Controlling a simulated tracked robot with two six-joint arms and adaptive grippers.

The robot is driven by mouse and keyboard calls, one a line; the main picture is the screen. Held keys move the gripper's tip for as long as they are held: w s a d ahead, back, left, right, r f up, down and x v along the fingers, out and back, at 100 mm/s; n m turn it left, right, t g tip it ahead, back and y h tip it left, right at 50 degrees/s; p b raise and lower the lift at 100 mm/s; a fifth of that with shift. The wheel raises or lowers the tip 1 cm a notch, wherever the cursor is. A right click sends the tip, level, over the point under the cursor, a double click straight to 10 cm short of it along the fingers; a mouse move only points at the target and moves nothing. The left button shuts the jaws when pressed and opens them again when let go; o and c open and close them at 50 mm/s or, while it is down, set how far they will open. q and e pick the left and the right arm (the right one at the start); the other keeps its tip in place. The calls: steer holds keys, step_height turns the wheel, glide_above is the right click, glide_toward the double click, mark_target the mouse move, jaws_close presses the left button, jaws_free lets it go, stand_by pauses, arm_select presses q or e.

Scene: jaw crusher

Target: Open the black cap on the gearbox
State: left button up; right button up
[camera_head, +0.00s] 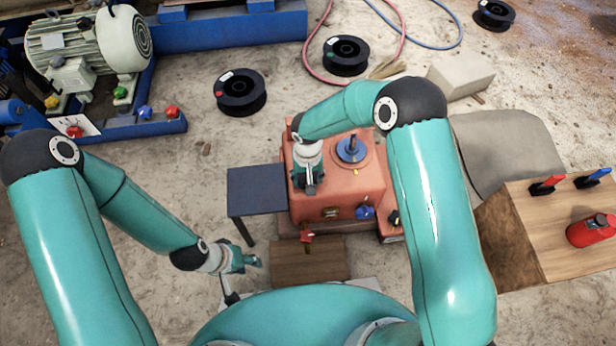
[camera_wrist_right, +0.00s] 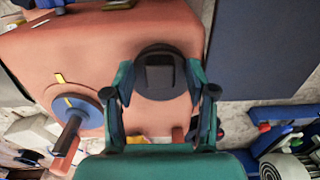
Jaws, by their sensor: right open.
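The orange-red gearbox (camera_head: 345,198) stands in the middle of the head view. The round black cap (camera_wrist_right: 161,76), with a raised block on it, sits on the gearbox in the right wrist view. My right gripper (camera_head: 309,186) is over the left part of the gearbox top and hides the cap in the head view. In the wrist view its open fingers are on either side of the cap; I cannot tell whether they touch it. My left gripper (camera_head: 244,262) is low, left of the wooden block (camera_head: 305,260); its jaws are too small to judge.
A blue disc with a handle (camera_head: 351,149) is beside the right gripper on the gearbox. A dark blue table (camera_head: 257,191) adjoins on the left. A motor (camera_head: 88,42) stands upper left. A wooden crate (camera_head: 545,230) with red and blue items is at right.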

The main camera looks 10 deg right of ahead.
jaws_close()
stand_by(0.3)
